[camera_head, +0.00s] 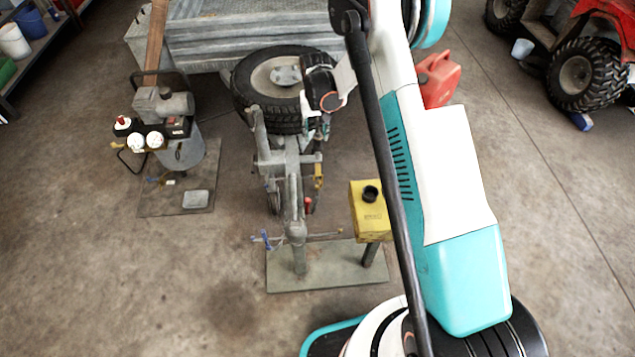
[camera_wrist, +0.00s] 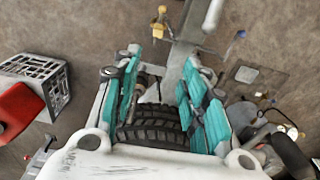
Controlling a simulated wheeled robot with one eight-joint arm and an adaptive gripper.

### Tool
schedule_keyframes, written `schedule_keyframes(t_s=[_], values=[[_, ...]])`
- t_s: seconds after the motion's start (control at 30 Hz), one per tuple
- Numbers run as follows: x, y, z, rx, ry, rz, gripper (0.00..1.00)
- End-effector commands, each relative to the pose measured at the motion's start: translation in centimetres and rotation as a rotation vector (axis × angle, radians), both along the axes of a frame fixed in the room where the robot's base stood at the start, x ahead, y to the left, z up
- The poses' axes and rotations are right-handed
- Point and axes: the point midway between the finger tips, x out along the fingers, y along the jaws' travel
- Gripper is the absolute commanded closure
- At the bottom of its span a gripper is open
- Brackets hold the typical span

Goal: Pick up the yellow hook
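A small yellow piece, apparently the yellow hook (camera_head: 319,177), is on the right side of the grey tyre-changer stand (camera_head: 293,195) in the head view. A brass-yellow piece (camera_wrist: 160,22) at the top of the wrist view may be the same thing; its exact shape is hard to make out. My gripper (camera_wrist: 161,58) is open, with its teal finger pads apart and nothing held between them. The yellow piece lies beyond the fingertips in the wrist view. In the head view my gripper (camera_head: 313,128) is small and partly lost against the stand, above the yellow piece.
A tyre (camera_head: 262,85) lies behind the stand. A yellow box (camera_head: 370,215) stands on a post at its right front. A compressor (camera_head: 170,130) is at left, a red can (camera_head: 438,80) and a red quad (camera_head: 600,50) at right. Floor at front left is clear.

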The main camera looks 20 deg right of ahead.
Motion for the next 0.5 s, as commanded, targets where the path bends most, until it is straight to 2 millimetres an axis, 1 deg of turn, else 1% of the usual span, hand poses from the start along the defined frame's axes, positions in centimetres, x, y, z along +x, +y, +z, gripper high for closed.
schedule_keyframes(t_s=[0.03,0.1,0.2,0.37,0.47,0.5], values=[[0.2,0.0,-1.6,0.000,0.010,-0.003,0.60],[0.2,0.0,-3.2,-0.001,0.025,-0.006,0.60],[0.3,0.0,-4.8,-0.001,0.038,-0.011,0.60],[0.2,0.0,-6.4,-0.001,0.045,-0.013,0.60],[0.2,0.0,-8.0,-0.001,0.045,-0.013,0.60],[0.2,-0.1,-8.8,-0.001,0.045,-0.013,0.60]])
